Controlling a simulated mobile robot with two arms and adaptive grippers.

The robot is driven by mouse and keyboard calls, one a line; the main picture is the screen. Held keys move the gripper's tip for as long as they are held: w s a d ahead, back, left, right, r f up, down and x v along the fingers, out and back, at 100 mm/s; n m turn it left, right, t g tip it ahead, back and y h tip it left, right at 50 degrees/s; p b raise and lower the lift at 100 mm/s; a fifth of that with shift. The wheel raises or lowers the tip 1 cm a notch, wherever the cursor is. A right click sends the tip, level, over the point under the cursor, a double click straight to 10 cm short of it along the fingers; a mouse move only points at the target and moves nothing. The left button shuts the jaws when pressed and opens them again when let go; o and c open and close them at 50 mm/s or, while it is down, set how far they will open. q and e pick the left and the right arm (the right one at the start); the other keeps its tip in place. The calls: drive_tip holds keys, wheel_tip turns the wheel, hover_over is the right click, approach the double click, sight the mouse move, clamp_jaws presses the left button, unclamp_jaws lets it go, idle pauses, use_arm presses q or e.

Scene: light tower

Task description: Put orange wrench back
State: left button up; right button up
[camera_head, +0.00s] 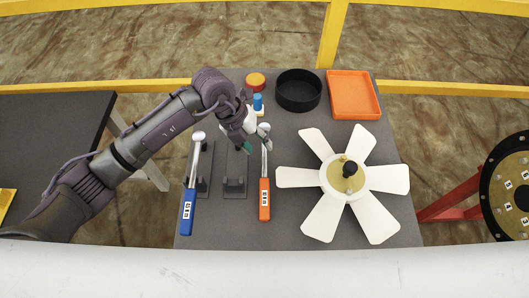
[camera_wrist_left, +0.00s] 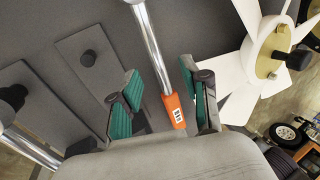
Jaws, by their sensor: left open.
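The orange wrench (camera_head: 264,198), with an orange handle and silver shaft, lies on the grey table just right of an empty dark holder plate (camera_head: 235,187). My left gripper (camera_head: 249,145) is above the table by the wrench's silver head end. In the left wrist view my left gripper (camera_wrist_left: 162,72) is open, and the wrench's shaft (camera_wrist_left: 150,45) and orange handle (camera_wrist_left: 174,112) show between its teal-padded fingers. I cannot tell its exact height above the wrench. The holder plate with its peg (camera_wrist_left: 88,57) shows left of the fingers. My right gripper is not in view.
A blue-handled wrench (camera_head: 188,208) lies along the left holder plate (camera_head: 204,160). A white fan (camera_head: 345,180) stands close on the right. A black bowl (camera_head: 298,91), an orange tray (camera_head: 353,95) and small orange and blue items (camera_head: 256,81) are at the back.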

sight(264, 155)
use_arm(q)
drive_tip(key=shift+d+f, duration=0.1)
drive_tip(key=shift+f, duration=0.15)
drive_tip(key=p+x, duration=0.1)
drive_tip(key=x, duration=0.2)
drive_tip(key=shift+f, duration=0.35)
drive_tip(key=shift+d+f, duration=0.15)
drive_tip(key=shift+f, duration=0.4)
clamp_jaws()
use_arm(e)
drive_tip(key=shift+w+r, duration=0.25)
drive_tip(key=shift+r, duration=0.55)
use_arm(q)
drive_tip(key=shift+r, duration=0.1)
